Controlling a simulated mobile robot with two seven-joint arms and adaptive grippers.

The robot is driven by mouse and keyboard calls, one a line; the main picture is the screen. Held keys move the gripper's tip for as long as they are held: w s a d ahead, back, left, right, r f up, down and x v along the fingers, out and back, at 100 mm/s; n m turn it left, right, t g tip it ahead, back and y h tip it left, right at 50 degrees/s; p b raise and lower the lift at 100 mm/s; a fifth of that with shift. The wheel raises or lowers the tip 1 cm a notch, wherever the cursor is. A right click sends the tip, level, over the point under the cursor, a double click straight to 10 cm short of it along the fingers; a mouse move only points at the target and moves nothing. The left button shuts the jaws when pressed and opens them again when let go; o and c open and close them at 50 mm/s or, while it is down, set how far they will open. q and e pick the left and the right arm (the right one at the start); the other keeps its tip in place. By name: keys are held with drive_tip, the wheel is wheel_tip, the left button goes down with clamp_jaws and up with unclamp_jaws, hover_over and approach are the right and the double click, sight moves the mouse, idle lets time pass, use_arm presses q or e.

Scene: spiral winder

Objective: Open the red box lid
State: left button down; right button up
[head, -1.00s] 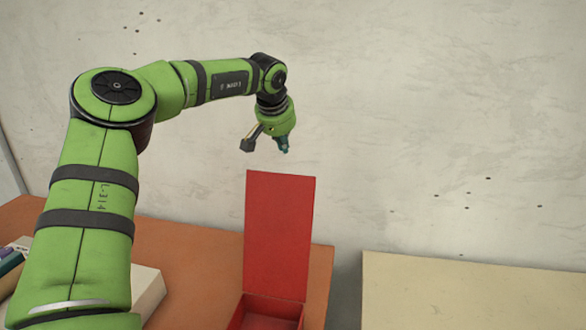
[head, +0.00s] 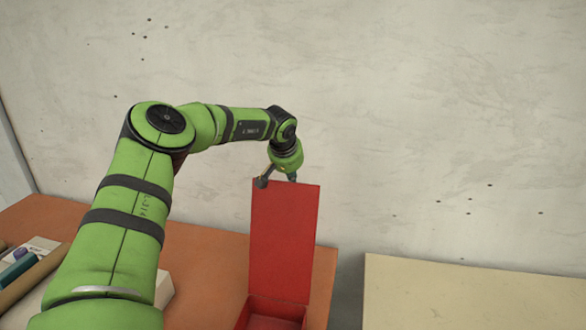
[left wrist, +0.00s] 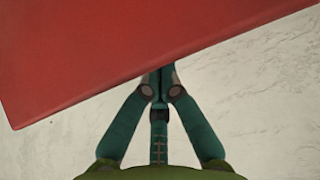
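The red box (head: 272,312) stands on the orange table, cut off by the bottom edge of the head view. Its red lid (head: 282,245) is raised and stands nearly upright at the back of the box. My left gripper (head: 292,177) is at the lid's top edge, with its tips partly hidden behind it. In the left wrist view the lid (left wrist: 130,50) fills the upper part. The fingers of my left gripper (left wrist: 163,76) converge there and look shut, meeting at the lid's edge; I cannot tell whether they touch it. My right gripper is not in view.
A pale box-like item (head: 164,290) and a teal roll (head: 18,268) lie at the left, partly behind my arm. A beige surface (head: 470,295) is at right, across a gap. A plain wall stands behind.

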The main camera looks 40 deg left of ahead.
use_arm(q)
drive_tip(key=shift+s+d+r+p, duration=0.15)
drive_tip(key=shift+s+d+p, duration=0.3)
drive_tip(key=shift+s, duration=0.45)
